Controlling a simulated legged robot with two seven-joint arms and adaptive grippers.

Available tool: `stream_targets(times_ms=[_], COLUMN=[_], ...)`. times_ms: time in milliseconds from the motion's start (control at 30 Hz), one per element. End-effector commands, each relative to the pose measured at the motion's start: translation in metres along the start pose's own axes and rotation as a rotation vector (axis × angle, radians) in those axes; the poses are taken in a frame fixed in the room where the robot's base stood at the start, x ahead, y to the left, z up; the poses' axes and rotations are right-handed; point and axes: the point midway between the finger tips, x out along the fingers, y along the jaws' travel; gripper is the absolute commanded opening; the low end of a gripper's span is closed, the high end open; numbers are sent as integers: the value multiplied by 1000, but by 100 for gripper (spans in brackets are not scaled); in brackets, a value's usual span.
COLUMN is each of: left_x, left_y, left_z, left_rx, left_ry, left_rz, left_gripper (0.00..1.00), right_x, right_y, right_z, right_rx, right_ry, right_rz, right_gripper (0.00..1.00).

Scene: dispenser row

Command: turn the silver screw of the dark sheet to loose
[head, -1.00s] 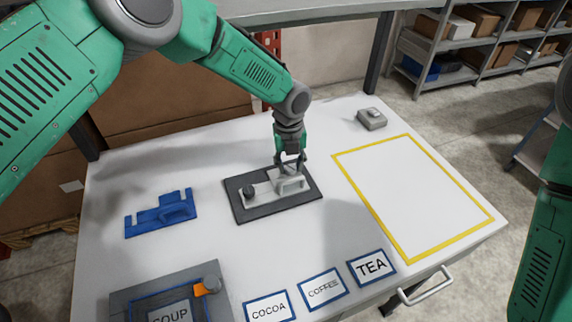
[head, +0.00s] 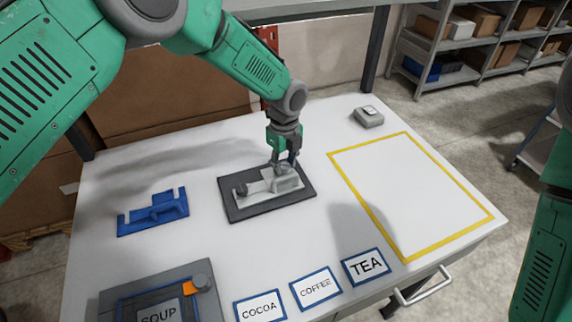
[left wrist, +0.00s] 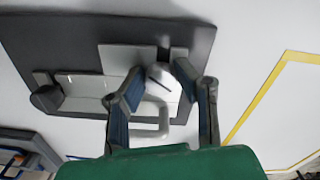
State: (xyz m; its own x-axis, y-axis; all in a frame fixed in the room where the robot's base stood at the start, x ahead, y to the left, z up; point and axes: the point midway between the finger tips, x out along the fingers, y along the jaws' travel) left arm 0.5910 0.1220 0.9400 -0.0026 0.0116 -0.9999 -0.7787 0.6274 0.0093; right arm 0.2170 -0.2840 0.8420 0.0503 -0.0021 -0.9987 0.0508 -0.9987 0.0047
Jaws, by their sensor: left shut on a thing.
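The dark sheet (head: 233,212) lies flat on the white table with a light grey fixture (head: 256,192) on it. In the left wrist view, the sheet (left wrist: 60,35) fills the upper left. The silver screw (left wrist: 162,82) shows there as a pale round head with a dark line across it, at the fixture's right part. My left gripper (head: 284,167) points down over it. Its two fingers (left wrist: 160,82) stand on either side of the screw and are shut on it. In the head view the fingers mostly hide the screw. My right gripper is out of view.
A dark knob (head: 242,190) sits at the fixture's left end. A blue fixture (head: 153,213) lies left. A panel labelled SOUP (head: 120,308) with an orange-marked knob (head: 200,284) is in front. A small grey box (head: 368,116) stands behind the empty yellow-outlined area (head: 374,214).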

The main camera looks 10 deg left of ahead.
Motion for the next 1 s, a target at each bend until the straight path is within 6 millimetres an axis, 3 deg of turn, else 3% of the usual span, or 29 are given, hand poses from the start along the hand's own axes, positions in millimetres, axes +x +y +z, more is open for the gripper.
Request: stream_targets(times_ms=[100, 600, 1000], left_x=[4, 2, 2], left_y=[-1, 0, -1], left_z=[-8, -7, -7], left_rx=[-105, -530, -692], left_ry=[12, 9, 11], left_rz=[0, 2, -1], left_gripper=[0, 0, 0], right_x=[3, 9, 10], right_y=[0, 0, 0], right_z=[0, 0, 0], right_rx=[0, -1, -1], right_ry=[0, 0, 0], right_rz=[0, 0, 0], right_gripper=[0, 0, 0])
